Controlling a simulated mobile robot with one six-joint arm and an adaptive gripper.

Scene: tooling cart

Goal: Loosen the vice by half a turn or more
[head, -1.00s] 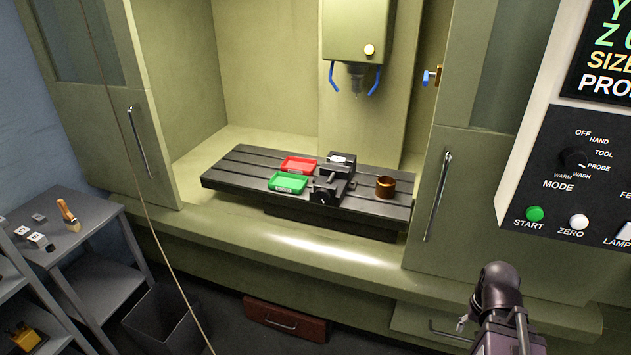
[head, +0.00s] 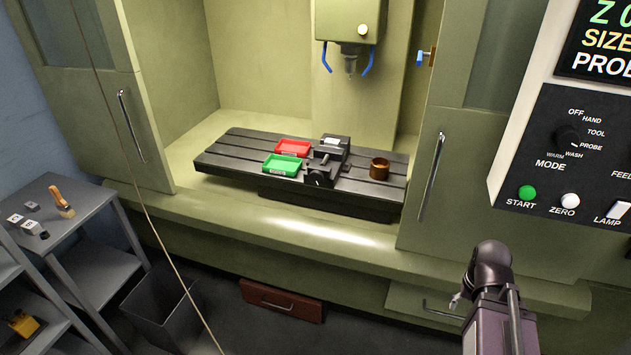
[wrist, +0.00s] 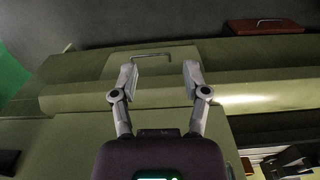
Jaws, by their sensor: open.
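The vice (head: 326,160) is dark grey and sits on the slotted machine table (head: 230,163) inside the open enclosure. Its screw end, with a dark round knob or handle hub (head: 315,179), faces the front. A pale block shows between or on the jaws; its exact fit is too small to tell. My gripper (wrist: 160,75) is open and empty in the wrist view, its two fingers apart above the machine's green front. In the head view my arm is at the lower right, well away from the vice.
A red tray (head: 292,147) and a green tray (head: 282,165) lie left of the vice; a brown cup (head: 379,169) stands right. The spindle head (head: 349,22) hangs above. The control panel (head: 566,150) is at the right. A grey shelf (head: 80,205) and bin (head: 168,305) stand left.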

